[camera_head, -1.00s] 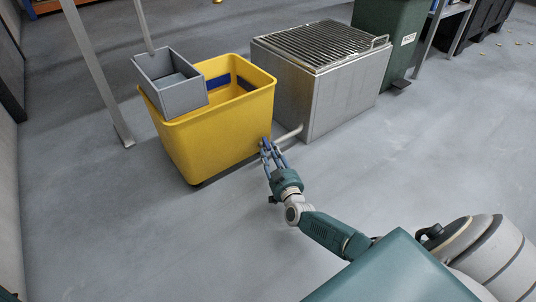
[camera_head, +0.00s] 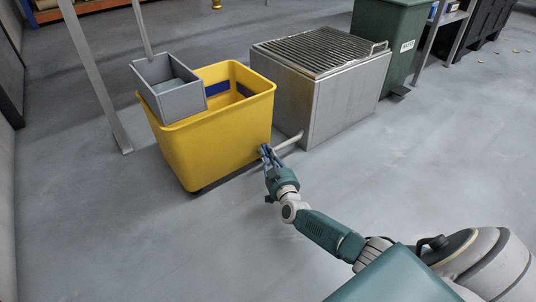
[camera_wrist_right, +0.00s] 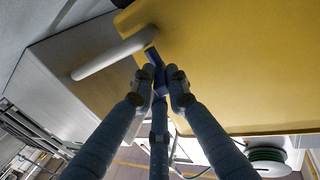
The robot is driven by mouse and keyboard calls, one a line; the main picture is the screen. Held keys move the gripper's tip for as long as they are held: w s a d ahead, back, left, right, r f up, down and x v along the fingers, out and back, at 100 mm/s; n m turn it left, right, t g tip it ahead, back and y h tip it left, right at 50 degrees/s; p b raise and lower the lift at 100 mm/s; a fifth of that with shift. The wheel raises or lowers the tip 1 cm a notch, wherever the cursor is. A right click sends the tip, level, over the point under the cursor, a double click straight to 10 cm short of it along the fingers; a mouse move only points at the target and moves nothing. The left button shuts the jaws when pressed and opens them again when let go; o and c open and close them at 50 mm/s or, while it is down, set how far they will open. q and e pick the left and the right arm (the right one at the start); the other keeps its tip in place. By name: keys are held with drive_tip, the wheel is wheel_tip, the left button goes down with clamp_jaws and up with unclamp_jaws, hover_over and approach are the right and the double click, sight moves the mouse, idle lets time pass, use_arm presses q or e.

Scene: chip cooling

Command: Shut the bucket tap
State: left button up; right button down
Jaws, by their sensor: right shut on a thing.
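The yellow bucket (camera_head: 213,137) stands on the floor left of centre in the head view. Its wall also fills much of the right wrist view (camera_wrist_right: 240,70). The tap's blue handle (camera_wrist_right: 153,57) shows in the right wrist view, with a pale spout (camera_wrist_right: 112,55) beside it. My right gripper (camera_head: 267,153) is at the bucket's lower right corner. In the right wrist view its fingers (camera_wrist_right: 158,80) are closed around the blue handle. The fingers hide part of the handle and the tap body. My left gripper is not in view.
A grey wringer box (camera_head: 172,98) with an upright handle sits on the bucket's left rim. A metal box with a grate top (camera_head: 340,105) stands right of the bucket, close to the spout. A green bin (camera_head: 385,35) is behind it. The floor in front is clear.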

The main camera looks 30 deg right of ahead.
drive_tip(key=shift+w+a+f+m+g+h+b, duration=0.1)
drive_tip(key=shift+w+a+m+g+h+b, duration=0.4)
drive_tip(key=shift+m+g+h, duration=0.95)
drive_tip(key=shift+w+a+f+m+g+h+b, duration=0.1)
drive_tip(key=shift+a+m+g+h+b, duration=0.65)
drive_tip(key=shift+h, duration=1.15)
drive_tip(key=shift+w+a+f+m+g+h+b, duration=0.1)
drive_tip(key=shift+w+a+m+g+h+b, duration=0.2)
drive_tip(key=shift+m+g+h+b, duration=1.1)
drive_tip(key=shift+r+m+h+p, duration=0.1)
drive_tip(key=shift+m+h+p, duration=0.2)
drive_tip(key=shift+p, duration=0.1)
drive_tip(key=c, duration=1.8)
unclamp_jaws()
drive_tip(key=shift+o, duration=0.2)
drive_tip(key=shift+d, duration=0.1)
drive_tip(key=shift+r, duration=0.1)
